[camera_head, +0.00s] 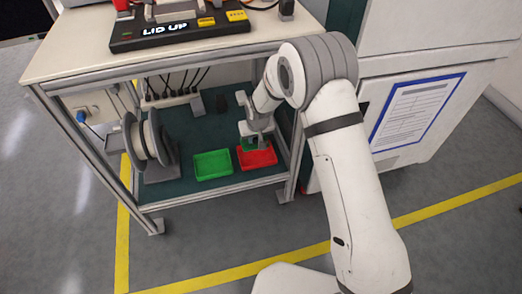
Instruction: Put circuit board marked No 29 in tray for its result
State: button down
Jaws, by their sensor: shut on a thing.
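My gripper (253,143) reaches in over the lower shelf. It is shut on a small green circuit board (241,146), largely hidden by the gripper. The board is at the back left part of the red tray (262,160); I cannot tell whether it touches the tray. The number on the board is not readable. A green tray (213,165) stands to the left of the red tray and looks empty.
A trolley top (85,50) overhangs the shelf and carries a black device labelled "LID UP" (180,28). A grey reel (150,140) stands at the shelf's left. A metal post (296,155) rises close right of my gripper. A white cabinet (430,60) is at the right.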

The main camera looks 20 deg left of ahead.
aim_at(256, 155)
jog(key=f+b, duration=0.1)
jog(key=f, duration=0.3)
jog(key=f+b, duration=0.1)
jog(key=f, duration=0.3)
jog(key=shift+w+d+f+b, duration=0.2)
jog(key=shift+f+b, duration=0.05)
jog(key=shift+b, duration=0.1)
jog(key=shift+f, duration=0.15)
jog(key=c, duration=1.3)
grip_release()
jog(key=shift+r, duration=0.5)
jog(key=p+v, duration=0.4)
jog(key=v, duration=0.7)
jog(key=shift+s, duration=0.15)
jog(key=shift+d+r, duration=0.1)
jog(key=shift+r, duration=0.05)
